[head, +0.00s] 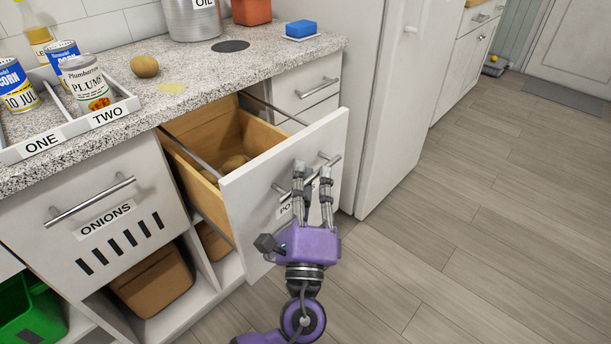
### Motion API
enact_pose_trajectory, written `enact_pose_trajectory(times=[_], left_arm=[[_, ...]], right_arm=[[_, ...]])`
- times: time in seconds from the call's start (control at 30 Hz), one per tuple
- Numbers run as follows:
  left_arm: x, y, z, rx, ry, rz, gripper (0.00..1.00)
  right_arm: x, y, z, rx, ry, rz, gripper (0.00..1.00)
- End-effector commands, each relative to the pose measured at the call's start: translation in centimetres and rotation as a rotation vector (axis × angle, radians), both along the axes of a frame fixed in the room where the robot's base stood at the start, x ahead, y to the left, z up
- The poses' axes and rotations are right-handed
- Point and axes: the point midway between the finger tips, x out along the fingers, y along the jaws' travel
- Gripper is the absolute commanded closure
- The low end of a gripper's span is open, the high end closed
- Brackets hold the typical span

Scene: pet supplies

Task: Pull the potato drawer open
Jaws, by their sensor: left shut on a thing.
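The potato drawer (237,185) stands pulled out from under the counter, with a white front and a light wooden box. Its label (286,209) is partly hidden by my gripper; "PO" shows. The purple gripper body is below the handle, in front of the drawer face. My right gripper is not in view.
The closed onions drawer (104,208) is to the left. A white fridge stands behind right.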

Motion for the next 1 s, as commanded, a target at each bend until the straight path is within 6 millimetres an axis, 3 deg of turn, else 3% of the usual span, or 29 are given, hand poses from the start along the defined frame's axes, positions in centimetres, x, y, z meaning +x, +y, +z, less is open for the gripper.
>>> enact_pose_trajectory(times=[0.17,0.2,0.27,0.63,0.77,1.0], left_arm=[[0.0,0.1,-0.2,0.002,0.003,0.002,1.0],[0.0,0.1,-0.2,0.002,0.003,0.002,0.89],[0.0,0.1,-0.2,0.002,0.003,0.002,0.83],[-0.4,0.0,-0.3,0.001,0.002,0.0,0.83],[-2.0,0.0,-1.0,0.001,0.004,0.0,0.83],[-6.7,-0.2,-3.1,0.002,0.004,-0.001,0.83]], right_arm=[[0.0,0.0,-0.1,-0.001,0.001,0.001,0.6],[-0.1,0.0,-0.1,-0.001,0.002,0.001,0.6],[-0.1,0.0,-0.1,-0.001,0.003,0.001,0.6],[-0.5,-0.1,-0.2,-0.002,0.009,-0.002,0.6],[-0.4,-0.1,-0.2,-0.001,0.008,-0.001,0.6],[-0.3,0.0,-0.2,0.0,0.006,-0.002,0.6]])
